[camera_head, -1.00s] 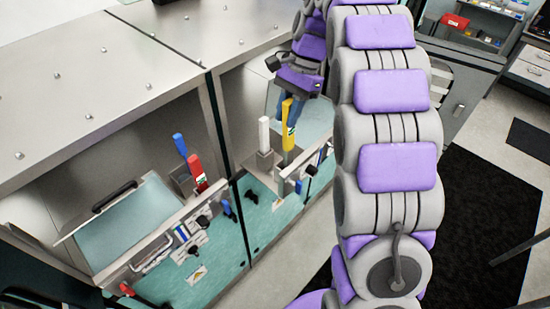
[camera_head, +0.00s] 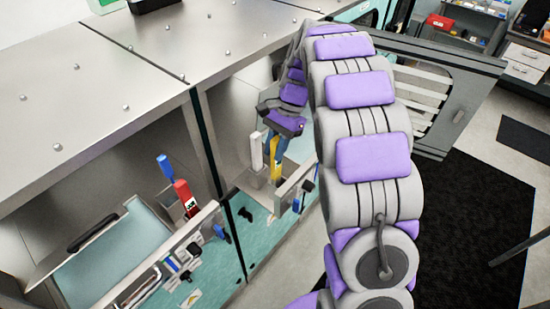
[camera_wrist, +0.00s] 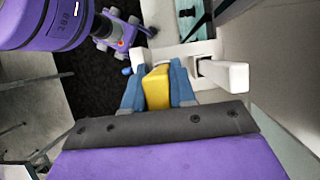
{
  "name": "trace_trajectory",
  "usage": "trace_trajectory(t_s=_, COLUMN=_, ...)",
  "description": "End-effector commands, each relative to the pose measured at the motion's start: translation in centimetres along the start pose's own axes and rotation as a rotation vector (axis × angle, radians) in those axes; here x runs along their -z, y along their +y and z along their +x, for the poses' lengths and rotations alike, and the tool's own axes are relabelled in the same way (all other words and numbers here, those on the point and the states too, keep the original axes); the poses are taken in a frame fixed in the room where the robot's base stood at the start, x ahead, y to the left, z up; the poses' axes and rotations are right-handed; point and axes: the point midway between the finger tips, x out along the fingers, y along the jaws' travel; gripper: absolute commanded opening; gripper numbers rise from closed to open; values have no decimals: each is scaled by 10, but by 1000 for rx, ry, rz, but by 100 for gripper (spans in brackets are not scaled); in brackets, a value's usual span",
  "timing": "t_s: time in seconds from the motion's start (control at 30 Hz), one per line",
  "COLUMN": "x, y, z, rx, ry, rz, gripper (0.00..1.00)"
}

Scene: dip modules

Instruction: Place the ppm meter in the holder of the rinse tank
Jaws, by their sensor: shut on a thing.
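My gripper (camera_head: 277,150) is shut on a yellow handheld meter, apparently the ppm meter (camera_head: 276,172), above the right tank's front edge. In the wrist view the yellow meter (camera_wrist: 157,88) sits between my two blue fingertips (camera_wrist: 158,90). A metal holder (camera_head: 260,182) is at this tank, with a white meter (camera_head: 256,150) upright in it just left of the yellow one. The wrist view shows the pale holder (camera_wrist: 185,50) and white meter (camera_wrist: 225,75) close beside my fingers. I cannot tell how far the yellow meter's lower end is inside a slot.
The left tank holds a red meter (camera_head: 186,198) and a blue one (camera_head: 165,167) upright at its corner. Steel hoods (camera_head: 90,100) stand behind and above. Dark mats (camera_head: 460,220) cover the floor at right.

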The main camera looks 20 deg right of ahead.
Motion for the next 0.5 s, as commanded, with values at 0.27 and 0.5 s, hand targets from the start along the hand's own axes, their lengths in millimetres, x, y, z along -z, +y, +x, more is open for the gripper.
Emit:
trace_trajectory(t_s=0.27, x=16, y=1, z=31, rx=-1, ry=-3, rz=2, gripper=0)
trace_trajectory(t_s=0.5, x=15, y=-1, z=36, rx=-1, ry=1, rz=1, gripper=0)
